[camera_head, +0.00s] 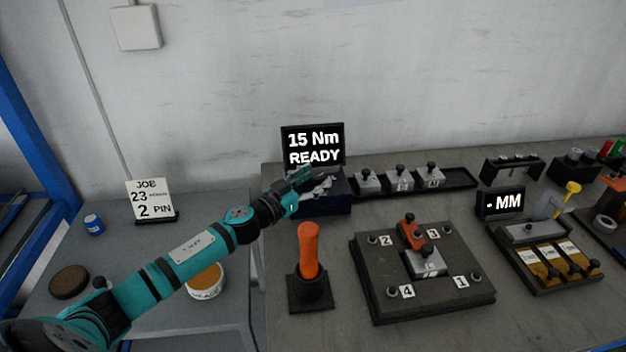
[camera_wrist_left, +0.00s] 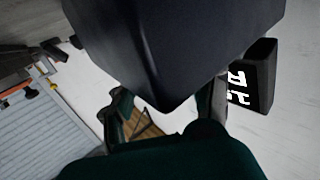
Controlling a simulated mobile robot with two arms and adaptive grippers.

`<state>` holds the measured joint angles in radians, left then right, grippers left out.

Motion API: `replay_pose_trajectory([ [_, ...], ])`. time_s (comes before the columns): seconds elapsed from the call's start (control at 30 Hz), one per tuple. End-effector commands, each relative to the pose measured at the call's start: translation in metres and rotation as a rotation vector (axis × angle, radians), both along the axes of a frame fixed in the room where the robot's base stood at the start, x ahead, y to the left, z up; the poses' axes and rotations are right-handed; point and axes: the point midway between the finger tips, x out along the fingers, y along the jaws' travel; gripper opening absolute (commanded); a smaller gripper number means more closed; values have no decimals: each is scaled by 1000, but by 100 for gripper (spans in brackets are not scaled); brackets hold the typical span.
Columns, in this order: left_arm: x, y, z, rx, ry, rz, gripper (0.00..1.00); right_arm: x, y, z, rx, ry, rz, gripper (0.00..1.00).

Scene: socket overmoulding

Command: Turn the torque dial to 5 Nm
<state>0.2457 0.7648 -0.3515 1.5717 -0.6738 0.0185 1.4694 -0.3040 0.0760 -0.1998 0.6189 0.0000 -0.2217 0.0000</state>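The torque display (camera_head: 314,147) reads "15 Nm READY" and stands at the back of the bench. Below it is a dark box (camera_head: 325,206). My left gripper (camera_head: 308,188) is at the front and left of this box, just under the display. I cannot make out the dial; the gripper covers part of the box. In the left wrist view the dark box (camera_wrist_left: 160,40) fills the top middle, and the display (camera_wrist_left: 250,85) is at the right, turned and partly cut off. Whether the fingers are open or shut on anything is unclear. My right gripper is not in view.
An orange-handled tool (camera_head: 309,252) stands upright in a black holder in front of the box. A dark fixture plate (camera_head: 375,285) with numbered posts lies to its right. A black rack (camera_head: 459,178) with several metal blocks is right of the box.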

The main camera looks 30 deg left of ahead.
Motion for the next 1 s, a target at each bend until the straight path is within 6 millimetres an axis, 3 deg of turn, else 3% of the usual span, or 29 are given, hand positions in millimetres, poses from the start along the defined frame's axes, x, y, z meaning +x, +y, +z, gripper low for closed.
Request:
replay_pose_trajectory([
  [0.03,0,0,0,0,0,0,48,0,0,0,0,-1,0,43],
  [0.4,0,0,0,0,0,0,2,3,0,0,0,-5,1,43],
  [0.7,-1,-7,4,-14,-4,166,2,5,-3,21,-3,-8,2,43],
  [1.0,0,-8,1,-5,-6,375,2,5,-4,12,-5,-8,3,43],
])
